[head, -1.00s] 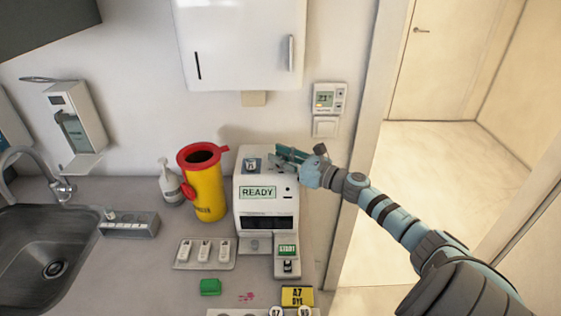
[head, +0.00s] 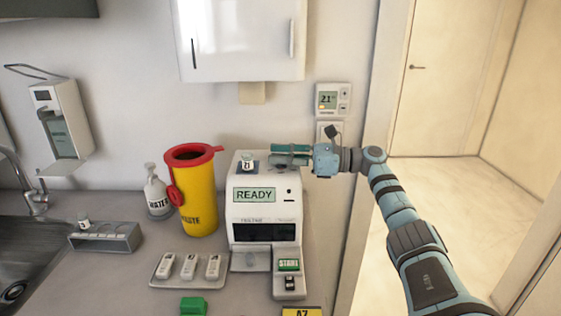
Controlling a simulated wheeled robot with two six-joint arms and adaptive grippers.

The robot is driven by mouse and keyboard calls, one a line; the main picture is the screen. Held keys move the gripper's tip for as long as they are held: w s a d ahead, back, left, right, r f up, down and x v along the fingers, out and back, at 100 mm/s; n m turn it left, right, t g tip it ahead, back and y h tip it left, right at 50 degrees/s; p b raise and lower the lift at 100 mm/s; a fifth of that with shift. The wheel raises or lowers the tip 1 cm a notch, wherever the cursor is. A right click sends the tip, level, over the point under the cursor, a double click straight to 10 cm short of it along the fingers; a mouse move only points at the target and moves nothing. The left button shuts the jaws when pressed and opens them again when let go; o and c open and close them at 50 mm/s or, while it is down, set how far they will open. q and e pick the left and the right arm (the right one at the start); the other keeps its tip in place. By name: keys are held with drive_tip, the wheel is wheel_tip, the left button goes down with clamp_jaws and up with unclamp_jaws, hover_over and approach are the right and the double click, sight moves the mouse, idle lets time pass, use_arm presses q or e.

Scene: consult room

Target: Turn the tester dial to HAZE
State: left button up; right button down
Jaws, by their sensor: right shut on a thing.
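The white tester (head: 264,209) stands on the counter, its screen (head: 255,195) reading READY. My right gripper (head: 284,154) is at the right side of its top, shut, with its fingers pointing left. The dial is hidden by the fingers; what they hold appears to be it, and its setting cannot be read. A small labelled vial (head: 247,161) stands on top of the tester, just left of the fingertips and apart from them. The start button (head: 289,265) is at the tester's lower right. My left gripper is not in view.
A tray (head: 166,281) of small white cassettes and a green block (head: 193,306) lie in front. A thermostat (head: 333,99) is on the wall behind. A sink is far left.

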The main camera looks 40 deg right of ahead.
drive_tip(key=shift+f, duration=0.35)
drive_tip(key=c, duration=1.6)
unclamp_jaws()
drive_tip(key=shift+o, duration=1.2)
drive_tip(key=shift+s+r, duration=0.1)
drive_tip(key=shift+r, duration=0.1)
drive_tip(key=v, duration=1.2)
